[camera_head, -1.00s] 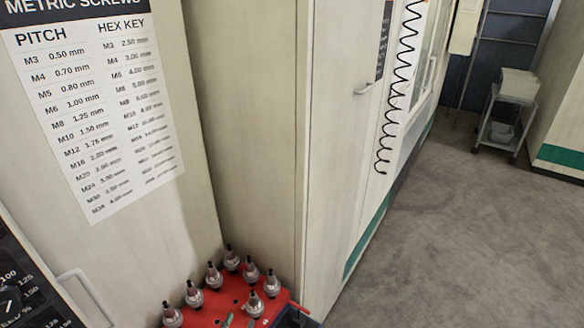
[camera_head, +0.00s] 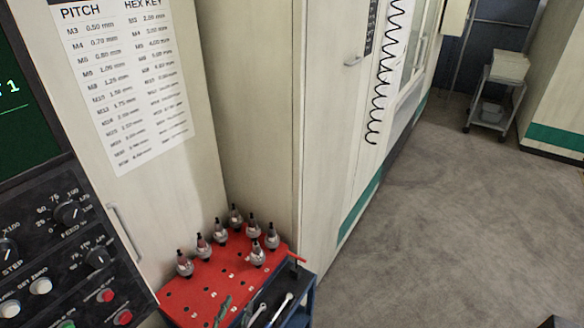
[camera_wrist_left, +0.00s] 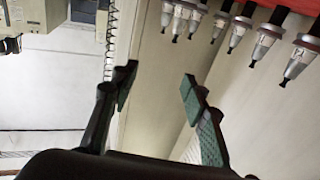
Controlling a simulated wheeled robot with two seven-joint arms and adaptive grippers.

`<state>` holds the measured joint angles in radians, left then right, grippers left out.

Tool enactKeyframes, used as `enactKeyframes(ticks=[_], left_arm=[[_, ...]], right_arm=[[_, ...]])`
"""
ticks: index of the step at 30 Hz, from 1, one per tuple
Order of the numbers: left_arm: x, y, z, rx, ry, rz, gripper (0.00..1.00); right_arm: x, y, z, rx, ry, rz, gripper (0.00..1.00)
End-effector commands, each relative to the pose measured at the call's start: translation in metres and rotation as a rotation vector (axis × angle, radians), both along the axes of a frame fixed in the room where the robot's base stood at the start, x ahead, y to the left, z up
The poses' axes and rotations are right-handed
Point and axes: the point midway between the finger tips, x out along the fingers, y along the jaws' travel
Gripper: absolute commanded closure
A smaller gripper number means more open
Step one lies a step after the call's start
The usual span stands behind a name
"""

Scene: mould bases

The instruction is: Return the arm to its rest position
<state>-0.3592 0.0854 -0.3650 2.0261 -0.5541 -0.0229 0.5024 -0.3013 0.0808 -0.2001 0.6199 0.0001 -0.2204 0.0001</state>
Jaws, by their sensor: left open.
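My left gripper (camera_wrist_left: 157,90) shows in the left wrist view, its two dark fingers with greenish pads held apart. Nothing is between them. Pale cabinet panels lie behind the fingers. In that view the scene appears upside down, with several metal tool holders (camera_wrist_left: 240,30) at the top right, apart from the fingers. I do not make out the left gripper in the head view. My right gripper is not seen.
A red-topped tool cart (camera_head: 205,290) with several tool holders (camera_head: 221,231) and wrenches stands before pale cabinets (camera_head: 250,120). A control panel (camera_head: 70,245) is at the left. Grey floor (camera_head: 440,230) is open at the right, with a small trolley (camera_head: 497,90) farther back.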

Motion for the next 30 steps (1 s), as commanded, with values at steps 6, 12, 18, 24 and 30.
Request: enactKeyframes(ticks=[6,12,18,24,30], left_arm=[[0.001,0.017,-0.013,0.016,0.066,0.049,0.58],[-0.002,0.045,-0.032,0.039,0.168,0.121,0.58],[-0.020,0.089,-0.062,0.071,0.330,0.221,0.58],[-0.068,0.141,-0.106,0.116,0.597,0.323,0.58],[-0.140,0.174,-0.144,0.162,0.895,0.354,0.58]], right_arm=[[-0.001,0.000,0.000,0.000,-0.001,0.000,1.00],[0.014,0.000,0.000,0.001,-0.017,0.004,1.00],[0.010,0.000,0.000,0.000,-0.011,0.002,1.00],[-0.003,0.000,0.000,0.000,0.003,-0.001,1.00],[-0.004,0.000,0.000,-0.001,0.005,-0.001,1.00]])
